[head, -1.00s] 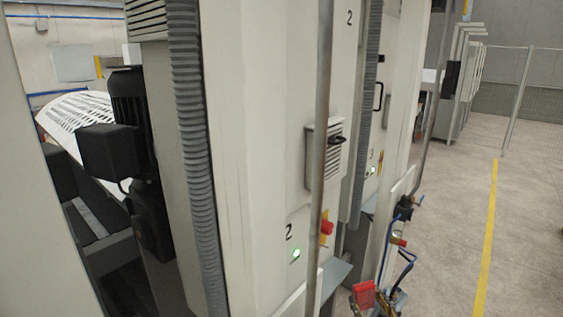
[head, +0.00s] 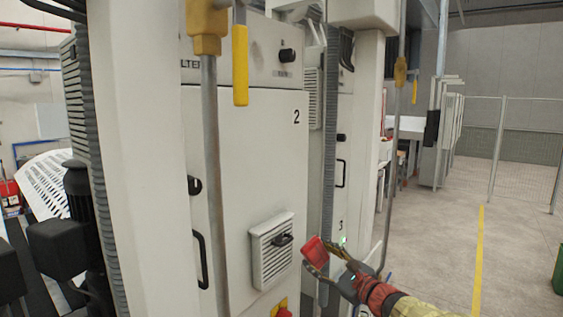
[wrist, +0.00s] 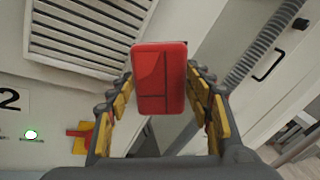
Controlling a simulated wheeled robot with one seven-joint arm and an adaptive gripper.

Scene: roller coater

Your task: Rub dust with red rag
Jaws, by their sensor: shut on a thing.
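The red rag (wrist: 160,80) is a folded red block held between the yellow-padded fingers of my gripper (wrist: 160,100) in the wrist view. In the head view my gripper (head: 328,256) is at the lower middle, shut on the red rag (head: 315,251). It is in front of the white machine cabinet (head: 262,160), to the right of a vent grille (head: 272,250). The vent grille also shows at the upper left of the wrist view (wrist: 88,35). The rag looks apart from the cabinet. I cannot make out any dust.
A vertical grey pole (head: 212,190) stands in front of the cabinet. A ribbed grey hose (head: 328,130) runs down behind my gripper. Open floor (head: 440,250) with a yellow line (head: 478,260) lies to the right.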

